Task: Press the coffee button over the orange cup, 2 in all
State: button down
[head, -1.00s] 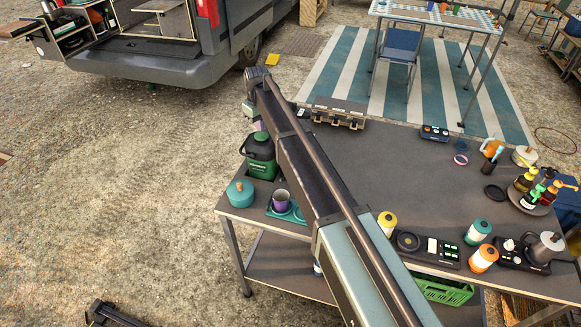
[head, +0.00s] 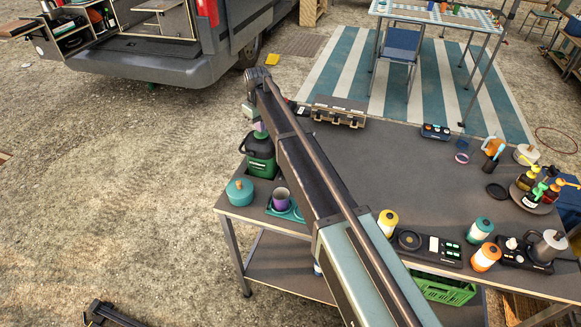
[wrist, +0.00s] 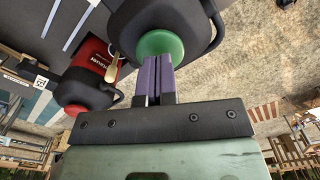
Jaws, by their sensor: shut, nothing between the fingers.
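In the wrist view my gripper (wrist: 158,64) is shut, its purple fingers together and empty. The tips are at the lower edge of a round green button (wrist: 160,44) on a black dispenser top; I cannot tell whether they touch it. A red dispenser (wrist: 92,66) with a red button (wrist: 74,109) is beside it at the left. In the head view the green dispenser (head: 260,152) stands at the table's left end, with the purple fingertips (head: 257,126) over it. A purple cup (head: 281,197) sits in front on a teal tray (head: 297,215). No orange cup shows under the dispensers; my arm hides part there.
A teal pot (head: 240,192) stands at the left corner of the grey table (head: 400,165). Canisters and bottles line the right and front. The table's middle is clear. A latched case (head: 340,112) lies at the back edge.

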jog(key=shift+f+b, duration=1.15)
jog(key=shift+f, duration=0.1)
notch_tip(320, 180, up, 4)
jog(key=p, duration=0.4)
jog(key=shift+f, duration=0.15)
